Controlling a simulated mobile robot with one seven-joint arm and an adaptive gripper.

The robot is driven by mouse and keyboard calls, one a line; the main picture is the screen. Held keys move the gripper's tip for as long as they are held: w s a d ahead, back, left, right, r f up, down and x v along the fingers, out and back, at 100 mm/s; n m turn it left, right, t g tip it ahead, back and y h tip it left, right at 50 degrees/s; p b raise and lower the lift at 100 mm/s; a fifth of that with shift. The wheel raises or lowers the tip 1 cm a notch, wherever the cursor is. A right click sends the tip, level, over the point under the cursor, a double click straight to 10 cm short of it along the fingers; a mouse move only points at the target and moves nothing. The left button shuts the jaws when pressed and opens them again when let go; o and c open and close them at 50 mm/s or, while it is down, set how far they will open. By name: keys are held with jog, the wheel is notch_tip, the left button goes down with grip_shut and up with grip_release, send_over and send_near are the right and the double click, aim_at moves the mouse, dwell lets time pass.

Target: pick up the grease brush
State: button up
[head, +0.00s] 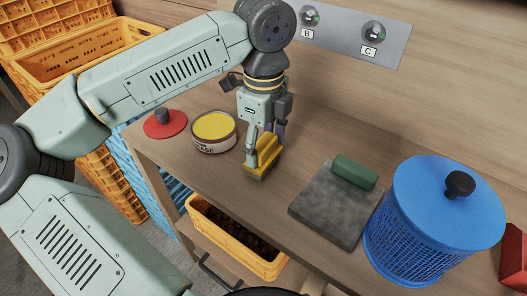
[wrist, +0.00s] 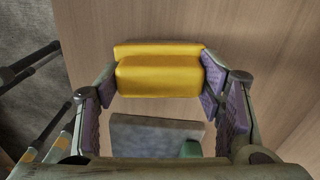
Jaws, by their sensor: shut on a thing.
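The grease brush (head: 262,160) is a yellow, block-like piece with a stepped shape, near the middle of the wooden bench. My gripper (head: 260,143) points down over it and is shut on it. In the wrist view the brush (wrist: 158,77) sits between the two purple finger pads, which press on its left and right ends. I cannot tell whether its underside touches the bench or is just clear of it. Any bristles are hidden.
A grease tin (head: 213,133) with yellow contents stands close left, beside a red disc-shaped lid (head: 165,126). To the right lie a grey slab (head: 322,212) with a green block (head: 355,172), and a blue lidded basket (head: 420,240). A yellow crate (head: 225,235) sits below the bench top.

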aim_at(263, 143)
jog(key=shift+r, duration=0.1)
notch_tip(263, 143, up, 18)
jog(key=b, duration=0.2)
dwell(0.3)
jog(key=o, duration=0.6)
jog(key=c, duration=0.4)
